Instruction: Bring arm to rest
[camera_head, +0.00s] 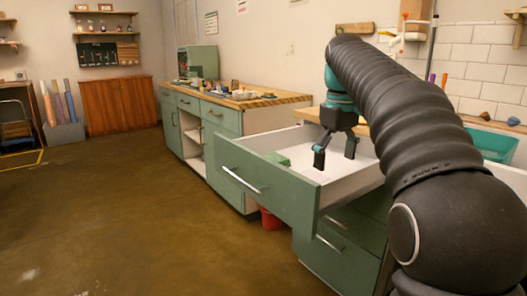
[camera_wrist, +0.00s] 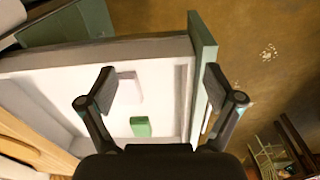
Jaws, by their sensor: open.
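My gripper (camera_head: 335,155) is open and empty, pointing down over the pulled-out drawer (camera_head: 265,190) of the green cabinet. In the wrist view its two fingers (camera_wrist: 160,80) are spread wide with nothing between them. A small green block (camera_wrist: 140,126) lies on the white drawer floor; it also shows in the head view (camera_head: 279,158) near the drawer's far left end. A pale block (camera_wrist: 130,86) lies beside it, partly behind one finger. I cannot tell how far the fingertips are above the drawer floor. My arm hides part of the counter on the right.
A wooden-topped green counter (camera_head: 262,101) with small items stands beyond the drawer. A red bucket (camera_head: 270,219) is on the floor beneath it. A teal basin (camera_head: 492,145) is at the right, by the tiled wall. The brown floor (camera_head: 110,220) at left is clear.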

